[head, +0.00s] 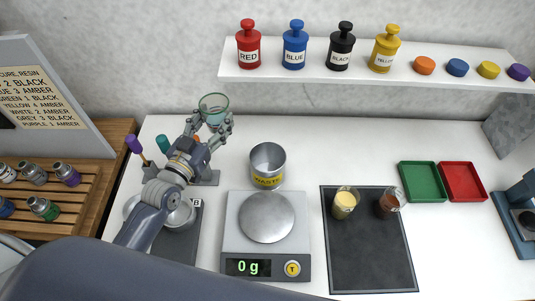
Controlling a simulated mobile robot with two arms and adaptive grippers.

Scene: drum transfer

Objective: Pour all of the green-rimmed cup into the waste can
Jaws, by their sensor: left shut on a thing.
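The green-rimmed cup (214,105) is clear glass and held in the air toward the back left of the table. My left gripper (214,125) is shut on it from below and in front. The cup looks about upright; I cannot make out its contents. The waste can (267,166), a grey metal can with a yellow WASTE label, stands on the table to the right of and nearer than the cup. Its mouth is open. The cup is apart from the can. My right gripper is not in view.
A scale (266,232) reading 0 g stands in front of the can. A dark mat (368,255) holds cups of pale yellow (344,204) and dark amber (387,207) liquid. Green (422,182) and red (462,182) trays lie right. A shelf (300,78) with labelled bottles hangs behind.

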